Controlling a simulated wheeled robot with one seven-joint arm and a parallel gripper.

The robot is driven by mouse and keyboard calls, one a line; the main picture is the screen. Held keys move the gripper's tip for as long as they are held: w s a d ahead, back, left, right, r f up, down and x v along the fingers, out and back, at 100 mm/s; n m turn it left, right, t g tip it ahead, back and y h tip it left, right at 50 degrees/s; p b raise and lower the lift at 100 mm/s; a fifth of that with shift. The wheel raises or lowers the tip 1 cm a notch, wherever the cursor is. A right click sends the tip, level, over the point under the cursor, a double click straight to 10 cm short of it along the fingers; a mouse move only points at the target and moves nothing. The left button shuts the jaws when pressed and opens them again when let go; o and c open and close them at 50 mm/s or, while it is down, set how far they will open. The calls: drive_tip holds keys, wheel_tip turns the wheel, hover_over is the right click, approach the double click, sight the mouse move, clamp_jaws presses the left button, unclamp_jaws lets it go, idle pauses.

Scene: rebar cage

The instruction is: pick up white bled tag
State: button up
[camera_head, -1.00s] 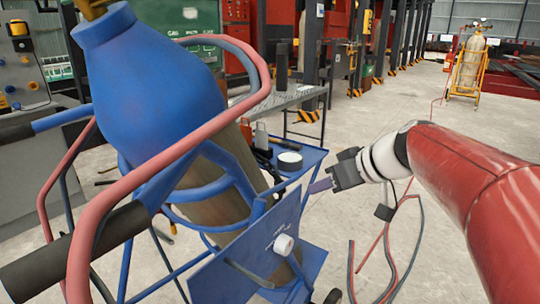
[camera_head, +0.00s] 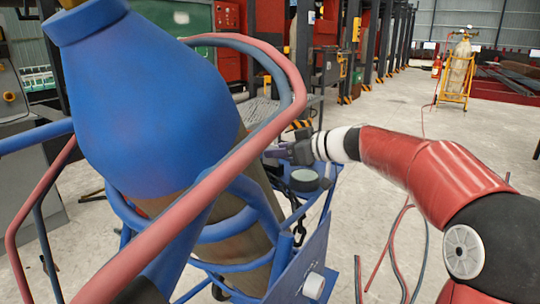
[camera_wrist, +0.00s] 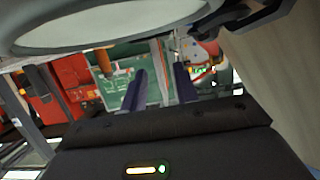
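I cannot make out a white tag for certain in either view. My gripper (camera_head: 275,153) is over the blue cart's upper shelf in the head view, beside the large blue cylinder. In the wrist view my gripper (camera_wrist: 160,88) shows two purplish fingers apart, with only distant background visible between them. A dark round object with a white top (camera_head: 304,177) sits on the shelf just below the gripper. A large pale disc with a dark rim (camera_wrist: 110,25) fills the top of the wrist view, very near the camera; I cannot tell what it is.
The blue gas cylinder (camera_head: 140,105) and the red and blue cart rails (camera_head: 215,180) stand close on the left. Red and dark hoses (camera_head: 400,250) lie on the floor. Open floor (camera_head: 460,140) lies at right.

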drive_tip(key=shift+w+a+f, duration=0.15)
drive_tip(key=shift+w+a, duration=0.15)
drive_tip(key=shift+a, duration=0.2)
clamp_jaws()
wheel_tip(320, 180, up, 20)
drive_tip(key=p, duration=0.4)
